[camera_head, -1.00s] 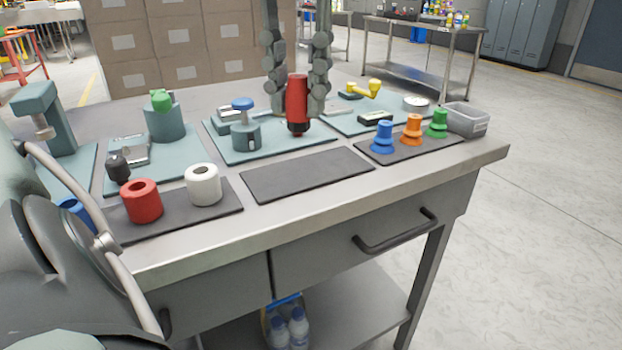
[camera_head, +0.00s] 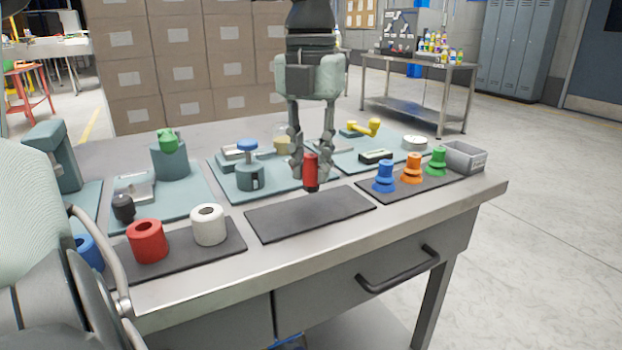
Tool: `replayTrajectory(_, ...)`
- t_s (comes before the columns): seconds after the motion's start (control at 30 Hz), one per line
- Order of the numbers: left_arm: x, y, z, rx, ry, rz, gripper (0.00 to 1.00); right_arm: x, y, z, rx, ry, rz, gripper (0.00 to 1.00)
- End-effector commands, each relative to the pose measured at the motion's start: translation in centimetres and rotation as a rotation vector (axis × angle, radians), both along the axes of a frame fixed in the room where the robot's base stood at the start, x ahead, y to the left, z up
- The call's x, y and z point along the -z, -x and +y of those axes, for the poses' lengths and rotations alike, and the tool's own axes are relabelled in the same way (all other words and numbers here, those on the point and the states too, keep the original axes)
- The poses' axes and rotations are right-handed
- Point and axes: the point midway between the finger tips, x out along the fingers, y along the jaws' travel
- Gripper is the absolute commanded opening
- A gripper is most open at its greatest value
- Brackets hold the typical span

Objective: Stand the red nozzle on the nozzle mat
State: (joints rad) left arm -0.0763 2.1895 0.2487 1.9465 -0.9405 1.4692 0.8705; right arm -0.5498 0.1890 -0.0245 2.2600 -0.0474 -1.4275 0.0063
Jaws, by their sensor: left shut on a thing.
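The red nozzle (camera_head: 311,170), a red cylinder with a dark lower end, is upright between the fingers of my left gripper (camera_head: 311,172). The gripper points down from the top of the head view and is shut on the nozzle. A bare dark mat (camera_head: 310,216) lies in the middle of the bench front, seemingly the nozzle mat. The nozzle's lower end shows against this mat's back edge; I cannot tell whether it touches. My right gripper is not in view.
A dark mat (camera_head: 180,272) at left holds red, white and blue rings. Another (camera_head: 445,187) at right holds blue, orange and green suction cups, beside a grey bin (camera_head: 466,157). Teal plates with fixtures, including a blue-knobbed one (camera_head: 248,170), stand behind the bare mat.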

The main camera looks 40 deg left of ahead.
Motion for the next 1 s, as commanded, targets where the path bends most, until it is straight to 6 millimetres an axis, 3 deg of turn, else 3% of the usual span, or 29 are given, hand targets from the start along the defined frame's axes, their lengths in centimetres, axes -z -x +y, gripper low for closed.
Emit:
replayTrajectory(0.2, 3.1, 0.1, 0.0, 0.000, 0.003, 0.003, 0.00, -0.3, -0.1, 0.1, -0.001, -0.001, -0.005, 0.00)
replayTrajectory(0.67, 3.5, 0.1, 0.0, -0.001, 0.000, 0.001, 0.00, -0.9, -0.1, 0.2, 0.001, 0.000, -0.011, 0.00)
replayTrajectory(0.7, 3.4, 0.1, 0.0, -0.001, 0.000, 0.001, 0.27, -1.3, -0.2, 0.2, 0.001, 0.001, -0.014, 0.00)
replayTrajectory(0.83, 3.4, 0.1, 0.0, -0.001, 0.000, 0.001, 0.43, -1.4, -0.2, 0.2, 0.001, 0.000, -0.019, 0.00)
replayTrajectory(1.0, 3.4, 0.1, -0.1, -0.001, 0.000, 0.001, 0.44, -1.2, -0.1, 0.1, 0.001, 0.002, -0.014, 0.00)
